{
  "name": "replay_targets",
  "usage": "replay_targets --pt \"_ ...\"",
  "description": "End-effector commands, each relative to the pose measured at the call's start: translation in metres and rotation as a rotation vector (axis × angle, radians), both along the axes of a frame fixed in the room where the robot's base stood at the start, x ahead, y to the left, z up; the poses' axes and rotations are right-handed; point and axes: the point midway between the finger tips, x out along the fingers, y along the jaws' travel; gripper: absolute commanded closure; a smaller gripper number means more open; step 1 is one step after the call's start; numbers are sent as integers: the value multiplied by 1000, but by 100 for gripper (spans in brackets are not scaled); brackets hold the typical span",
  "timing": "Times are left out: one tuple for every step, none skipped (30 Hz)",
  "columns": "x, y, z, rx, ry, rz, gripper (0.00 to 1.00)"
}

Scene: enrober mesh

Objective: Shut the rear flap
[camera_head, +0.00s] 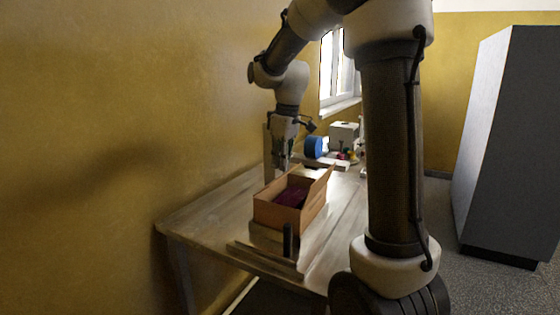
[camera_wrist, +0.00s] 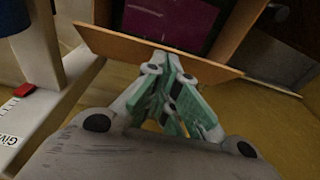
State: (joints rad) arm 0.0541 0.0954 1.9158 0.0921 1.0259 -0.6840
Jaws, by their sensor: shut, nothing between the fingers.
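An open brown cardboard box (camera_head: 275,214) stands on the table with dark purple-red contents (camera_head: 291,196) inside. One flap (camera_head: 321,186) stands up at its right side. My gripper (camera_head: 281,168) is at the far side of the box, pointing down, and partly hides that edge. In the wrist view my gripper (camera_wrist: 172,62) has its fingers together and empty. Its tips overlap a brown flap (camera_wrist: 120,45) that stretches across the picture, with the purple contents (camera_wrist: 180,18) beyond. I cannot tell whether the tips touch the flap.
The wooden table (camera_head: 205,217) runs along a yellow wall (camera_head: 120,110) at the left. A blue round object (camera_head: 313,147) and a white machine (camera_head: 343,134) stand behind the box. In the wrist view a white frame (camera_wrist: 52,100) with a red part is at the left.

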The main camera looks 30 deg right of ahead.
Motion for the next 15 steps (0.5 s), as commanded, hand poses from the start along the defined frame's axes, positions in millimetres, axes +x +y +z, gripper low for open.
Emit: replay_targets --pt "0 0 0 1 -2 -1 100" --pt "-1 0 0 3 -4 -1 100" --pt "-1 -1 0 6 -9 -1 100" --pt "-2 -1 0 10 -14 -1 100" --pt "-2 -2 0 13 -20 -2 100" --pt "-3 -2 -1 20 -30 -2 100" --pt "-3 -3 -1 23 -35 -2 100" --pt "-4 -3 -1 26 -39 -1 100" --pt "-4 -2 -2 29 -43 -1 100" --pt "-4 -3 -2 31 -47 -1 100" --pt "-4 -3 -2 33 -50 -1 100" --pt "-4 -3 -2 37 -55 -1 100" --pt "-5 -3 -2 39 -58 -1 100" --pt "-5 -4 -2 41 -63 -1 100" --pt "-5 -4 -3 44 -67 -1 100"
